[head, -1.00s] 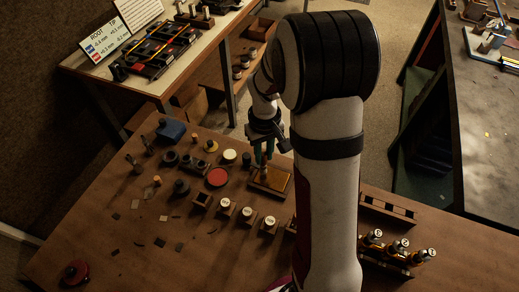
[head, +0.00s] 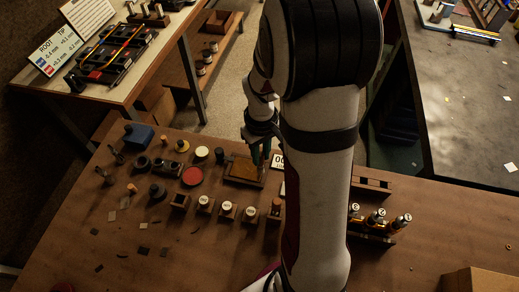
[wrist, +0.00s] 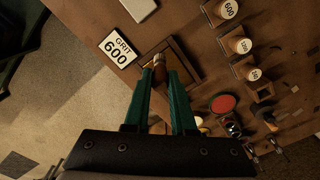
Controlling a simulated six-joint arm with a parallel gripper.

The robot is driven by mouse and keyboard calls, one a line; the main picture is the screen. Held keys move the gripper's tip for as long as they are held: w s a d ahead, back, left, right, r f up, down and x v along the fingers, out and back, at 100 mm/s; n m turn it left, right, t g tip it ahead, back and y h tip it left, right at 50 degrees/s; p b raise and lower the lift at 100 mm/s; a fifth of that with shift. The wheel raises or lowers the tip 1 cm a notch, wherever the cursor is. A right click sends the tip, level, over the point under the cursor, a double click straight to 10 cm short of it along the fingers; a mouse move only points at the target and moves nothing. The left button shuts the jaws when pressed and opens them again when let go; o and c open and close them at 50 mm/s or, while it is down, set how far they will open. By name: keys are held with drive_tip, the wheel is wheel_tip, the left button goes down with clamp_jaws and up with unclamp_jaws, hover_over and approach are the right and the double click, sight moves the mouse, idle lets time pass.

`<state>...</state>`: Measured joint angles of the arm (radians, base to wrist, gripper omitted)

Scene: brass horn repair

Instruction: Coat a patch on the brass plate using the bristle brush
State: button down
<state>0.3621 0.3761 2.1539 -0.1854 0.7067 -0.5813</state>
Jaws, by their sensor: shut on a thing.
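The brass plate (head: 243,168) lies in a shallow wooden frame on the bench and looks amber-gold. It also shows in the wrist view (wrist: 178,56), partly covered by my gripper and the brush. My gripper (head: 260,158) is over the right end of the plate in the head view. In the wrist view, its green fingers (wrist: 163,78) are shut on the brush (wrist: 158,98), which has a brown handle. The brush tip is over the near edge area of the plate; I cannot tell whether the bristles touch it. A coated patch cannot be made out.
A GRIT 600 card (wrist: 118,48) stands beside the plate. A red round pad (head: 192,176) is to the plate's left. Several numbered pots in wooden blocks (head: 227,208) line the front. Labelled bottles in a rack (head: 378,218) stand right of my arm.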

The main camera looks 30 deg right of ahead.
drive_tip(key=w+a, duration=0.6)
drive_tip(key=w, duration=0.1)
wheel_tip(320, 180, up, 6)
drive_tip(key=shift+s+a+r, duration=0.15)
drive_tip(key=shift+s+r, duration=0.1)
drive_tip(key=shift+s, duration=0.05)
idle(0.7)
idle(0.7)
